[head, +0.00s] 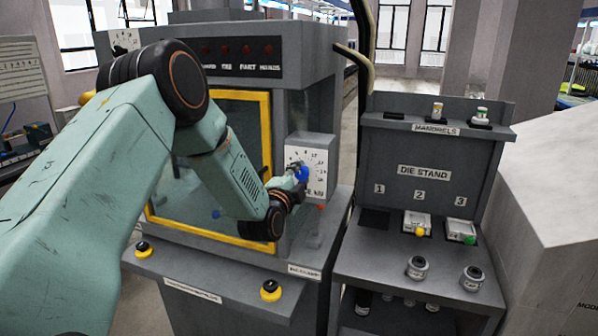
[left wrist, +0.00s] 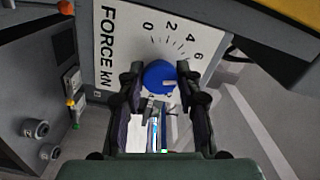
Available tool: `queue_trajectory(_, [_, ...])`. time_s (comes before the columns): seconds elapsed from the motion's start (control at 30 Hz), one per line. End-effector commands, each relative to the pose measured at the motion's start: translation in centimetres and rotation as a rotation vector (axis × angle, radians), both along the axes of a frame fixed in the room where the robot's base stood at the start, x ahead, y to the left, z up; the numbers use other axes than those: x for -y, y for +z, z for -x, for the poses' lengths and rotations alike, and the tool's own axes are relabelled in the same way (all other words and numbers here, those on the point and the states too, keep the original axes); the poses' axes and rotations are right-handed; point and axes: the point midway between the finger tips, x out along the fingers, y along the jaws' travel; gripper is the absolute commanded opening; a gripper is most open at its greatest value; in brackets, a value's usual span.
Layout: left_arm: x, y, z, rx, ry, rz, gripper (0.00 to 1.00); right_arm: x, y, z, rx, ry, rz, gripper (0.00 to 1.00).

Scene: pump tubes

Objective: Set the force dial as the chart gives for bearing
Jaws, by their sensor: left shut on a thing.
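The force dial is a blue knob (left wrist: 158,76) on a white scale plate (left wrist: 125,40) lettered FORCE kN. The numbers 0, 2, 4 and 6 show in the left wrist view; the fingers hide others. The knob also shows in the head view (head: 302,174), on the grey box at the press's right side. My left gripper (left wrist: 160,80) has its fingers closed on both sides of the knob. A pale mark shows on the knob, but I cannot tell which number it points to. My right gripper is out of view. A pale board with lines (head: 20,75) stands at the far left; its text is unreadable.
The press (head: 318,95) has a yellow-framed window, red lamps on top and two yellow-and-black buttons (head: 271,290) in front. The die stand (head: 425,173) at right holds mandrels above, dies with yellow and green knobs, and grey cylinders. A pale block stands far right.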

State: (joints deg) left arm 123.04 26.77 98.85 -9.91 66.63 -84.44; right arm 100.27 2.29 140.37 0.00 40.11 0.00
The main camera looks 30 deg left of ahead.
Motion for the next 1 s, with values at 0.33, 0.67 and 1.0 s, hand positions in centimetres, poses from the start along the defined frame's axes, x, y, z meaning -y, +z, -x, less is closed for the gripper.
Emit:
queue_trajectory(0.33, [0.01, 0.24, -0.10, -0.003, -0.001, -0.040, 0.03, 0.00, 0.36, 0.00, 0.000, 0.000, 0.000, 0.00])
queue_trajectory(0.67, [0.01, 0.24, -0.10, -0.003, -0.001, -0.039, 0.39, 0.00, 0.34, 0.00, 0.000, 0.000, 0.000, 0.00])
queue_trajectory(1.0, [0.01, 0.08, -0.04, -0.006, 0.000, -0.038, 0.58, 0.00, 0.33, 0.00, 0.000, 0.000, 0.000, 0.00])
